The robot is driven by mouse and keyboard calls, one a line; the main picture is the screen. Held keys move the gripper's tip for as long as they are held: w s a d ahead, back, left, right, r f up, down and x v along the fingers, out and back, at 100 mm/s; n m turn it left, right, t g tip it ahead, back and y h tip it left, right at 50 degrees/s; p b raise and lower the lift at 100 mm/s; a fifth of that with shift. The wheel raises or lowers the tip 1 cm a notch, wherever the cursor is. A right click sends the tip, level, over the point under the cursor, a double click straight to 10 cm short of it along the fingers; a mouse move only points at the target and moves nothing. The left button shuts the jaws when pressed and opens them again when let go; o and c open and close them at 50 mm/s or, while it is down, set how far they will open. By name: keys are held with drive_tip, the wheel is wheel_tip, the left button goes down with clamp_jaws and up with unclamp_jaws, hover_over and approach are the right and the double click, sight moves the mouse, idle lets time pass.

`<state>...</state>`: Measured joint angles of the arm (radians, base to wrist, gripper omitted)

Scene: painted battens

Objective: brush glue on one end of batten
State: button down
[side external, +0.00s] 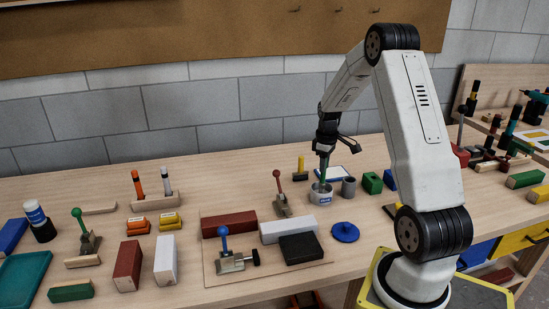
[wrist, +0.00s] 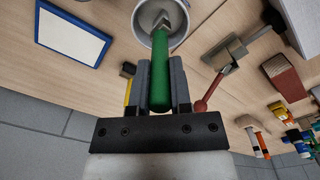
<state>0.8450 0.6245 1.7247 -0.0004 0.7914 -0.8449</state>
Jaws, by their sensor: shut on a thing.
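My gripper (side external: 322,152) is shut on a green-handled brush (side external: 324,168), held upright over the glue pot (side external: 320,197). The brush's lower end is inside the pot. In the wrist view the green handle (wrist: 160,82) lies between both fingers and its pale tip is within the pot's rim (wrist: 137,22). A dark red batten (side external: 229,223) and a white batten (side external: 290,229) lie on a thin board left of the pot. Another red batten (side external: 128,264) and white batten (side external: 166,259) lie further left. Whether any end bears glue is too small to tell.
A blue-handled clamp (side external: 229,260) and a black block (side external: 300,248) sit on the board's front. A red-handled clamp (side external: 279,196) stands close left of the pot. A blue lid (side external: 345,232), grey cup (side external: 349,186) and green block (side external: 372,182) are nearby.

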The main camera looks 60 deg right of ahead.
idle(0.6)
drive_tip(key=shift+r, duration=3.45)
drive_tip(key=shift+a, duration=0.1)
